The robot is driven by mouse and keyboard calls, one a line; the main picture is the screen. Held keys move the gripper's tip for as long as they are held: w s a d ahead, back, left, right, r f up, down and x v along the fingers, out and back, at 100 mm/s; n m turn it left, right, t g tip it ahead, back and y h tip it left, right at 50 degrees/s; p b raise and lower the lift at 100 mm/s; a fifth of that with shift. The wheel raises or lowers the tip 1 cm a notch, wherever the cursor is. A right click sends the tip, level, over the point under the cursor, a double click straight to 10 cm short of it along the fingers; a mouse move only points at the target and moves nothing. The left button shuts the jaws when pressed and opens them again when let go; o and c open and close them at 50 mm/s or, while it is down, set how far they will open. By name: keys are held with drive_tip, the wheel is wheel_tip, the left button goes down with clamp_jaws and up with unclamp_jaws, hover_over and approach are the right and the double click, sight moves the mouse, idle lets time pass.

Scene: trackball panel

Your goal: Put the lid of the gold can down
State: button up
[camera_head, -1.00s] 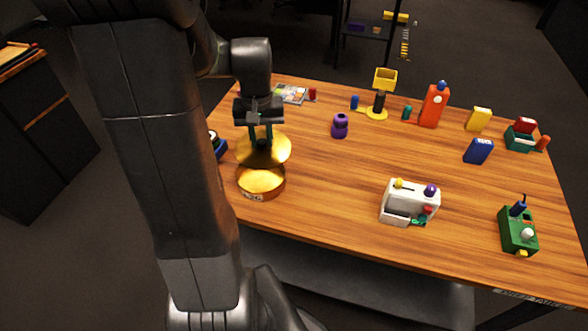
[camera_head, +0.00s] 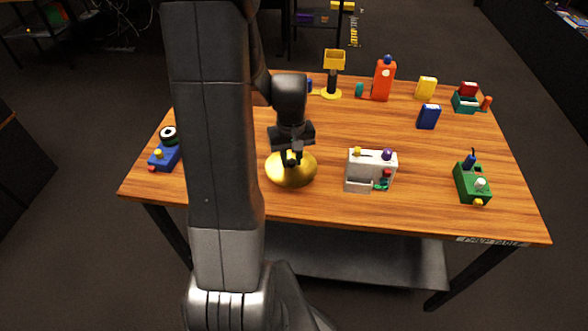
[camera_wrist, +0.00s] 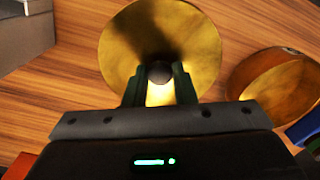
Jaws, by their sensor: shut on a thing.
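The gold lid (camera_head: 290,174) is a round, shiny disc below my gripper (camera_head: 291,157) in the head view. My gripper is shut on the lid's dark knob, between the green fingers in the wrist view (camera_wrist: 159,74). The lid is over bare wood left of the white box; whether it touches the table is hard to tell. The gold can (camera_wrist: 277,86) stands open, right of the lid in the wrist view and apart from it. In the head view the can is hidden behind my arm.
The white box (camera_head: 370,168) with knobs is close to the lid's right. A green box (camera_head: 472,184) stands at the table's right and a blue device (camera_head: 165,154) at its left. An orange bottle (camera_head: 383,82) stands at the back. The table's middle is fairly clear.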

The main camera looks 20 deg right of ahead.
sight(291, 161)
drive_tip(key=shift+f, duration=2)
drive_tip(key=shift+f, duration=0.25)
drive_tip(key=o, duration=1)
drive_tip(key=shift+r, duration=0.1)
wheel_tip(291, 161, up, 12)
drive_tip(key=shift+r, duration=0.15)
